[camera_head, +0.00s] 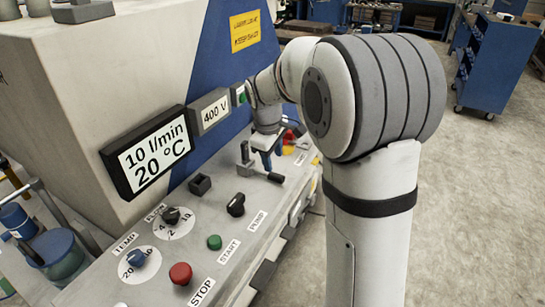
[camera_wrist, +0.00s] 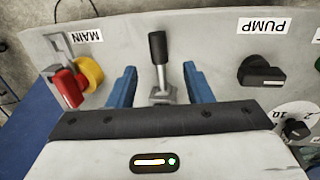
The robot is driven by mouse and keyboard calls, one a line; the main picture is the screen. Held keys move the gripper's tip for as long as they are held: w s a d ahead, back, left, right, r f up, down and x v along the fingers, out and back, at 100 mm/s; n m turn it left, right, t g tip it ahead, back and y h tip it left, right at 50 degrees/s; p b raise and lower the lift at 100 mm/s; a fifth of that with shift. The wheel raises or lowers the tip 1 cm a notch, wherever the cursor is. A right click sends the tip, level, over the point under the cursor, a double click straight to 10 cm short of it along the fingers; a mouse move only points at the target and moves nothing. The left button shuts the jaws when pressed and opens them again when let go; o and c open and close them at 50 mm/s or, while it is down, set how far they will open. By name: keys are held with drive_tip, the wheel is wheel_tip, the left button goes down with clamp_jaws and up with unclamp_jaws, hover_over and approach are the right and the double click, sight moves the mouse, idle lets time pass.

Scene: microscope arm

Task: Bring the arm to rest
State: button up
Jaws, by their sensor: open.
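My arm (camera_head: 372,210) rises at the right and bends over to the control panel (camera_head: 190,235). My gripper (camera_head: 266,152) is low over the panel, beside a small metal lever with a black handle. In the wrist view my gripper (camera_wrist: 160,72) is open, with its two blue fingers apart. The lever (camera_wrist: 158,55) stands between them, with a visible gap on each side. Its black handle (camera_head: 276,178) also shows in the head view, close to the fingers. Neither finger is seen touching it.
The panel carries a PUMP knob (camera_wrist: 262,72), a red MAIN switch (camera_wrist: 68,88), a green START button (camera_head: 214,242), a red STOP button (camera_head: 180,273) and dials. A display (camera_head: 152,155) reads 10 l/min, 20 °C; another (camera_head: 213,112) reads 400 V. Open floor (camera_head: 480,200) lies right.

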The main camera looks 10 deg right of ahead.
drive_tip(key=s+m+t+y, duration=0.1)
drive_tip(key=s+m, duration=0.8)
drive_tip(key=s, duration=1.7)
drive_tip(key=shift+r+m, duration=0.3)
drive_tip(key=shift+r, duration=0.05)
